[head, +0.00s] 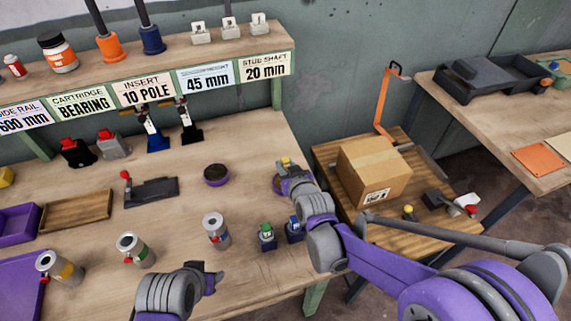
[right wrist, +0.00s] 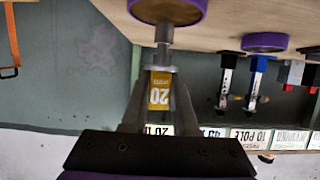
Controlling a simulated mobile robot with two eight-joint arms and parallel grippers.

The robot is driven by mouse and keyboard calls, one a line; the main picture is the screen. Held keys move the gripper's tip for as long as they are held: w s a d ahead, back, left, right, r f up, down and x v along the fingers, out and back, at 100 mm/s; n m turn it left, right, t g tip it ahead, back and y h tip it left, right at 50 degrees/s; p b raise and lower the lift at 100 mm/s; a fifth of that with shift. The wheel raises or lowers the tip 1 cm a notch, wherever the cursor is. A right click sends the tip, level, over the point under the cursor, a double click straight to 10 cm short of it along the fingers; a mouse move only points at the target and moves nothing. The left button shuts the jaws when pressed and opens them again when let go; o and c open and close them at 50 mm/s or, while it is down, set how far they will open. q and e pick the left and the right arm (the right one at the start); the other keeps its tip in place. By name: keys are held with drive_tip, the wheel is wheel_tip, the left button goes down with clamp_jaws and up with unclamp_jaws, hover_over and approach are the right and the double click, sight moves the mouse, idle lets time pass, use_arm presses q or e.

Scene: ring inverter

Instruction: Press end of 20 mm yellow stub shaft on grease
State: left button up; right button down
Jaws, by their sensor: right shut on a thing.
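My right gripper (head: 290,168) is shut on the 20 mm yellow stub shaft (right wrist: 160,92), whose yellow middle is marked 20 and which has a grey metal end. In the right wrist view, my right gripper (right wrist: 158,95) holds it with the grey end against the brown top of a purple-rimmed round tin (right wrist: 185,18). I cannot tell whether they touch. In the head view this tin (head: 276,184) is mostly hidden by my right gripper. A second purple tin with dark contents (head: 216,175) stands to its left. My left gripper (head: 212,278) is low over the bench's front, its opening unclear.
Silver canisters (head: 215,230) stand along the front of the bench, with small green and blue-bodied parts (head: 267,236) near my right arm. A black fixture (head: 150,190) is left of the tins. A cardboard box (head: 373,170) sits on the lower side table.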

use_arm(q)
drive_tip(key=shift+s+f+b, duration=0.1)
drive_tip(key=shift+f+b, duration=0.45)
use_arm(e)
drive_tip(key=shift+f, duration=0.55)
idle(1.5)
use_arm(q)
drive_tip(key=shift+w+r+p, duration=0.2)
drive_tip(key=shift+r+p, duration=0.6)
drive_tip(key=shift+r, duration=0.1)
drive_tip(key=shift+w+r+p, duration=0.25)
drive_tip(key=shift+r+p, duration=0.55)
drive_tip(key=shift+r, duration=0.1)
drive_tip(key=shift+w+r+p, duration=0.2)
drive_tip(key=shift+r+p, duration=0.6)
drive_tip(key=shift+r, duration=0.1)
use_arm(e)
drive_tip(key=shift+r, duration=3.55)
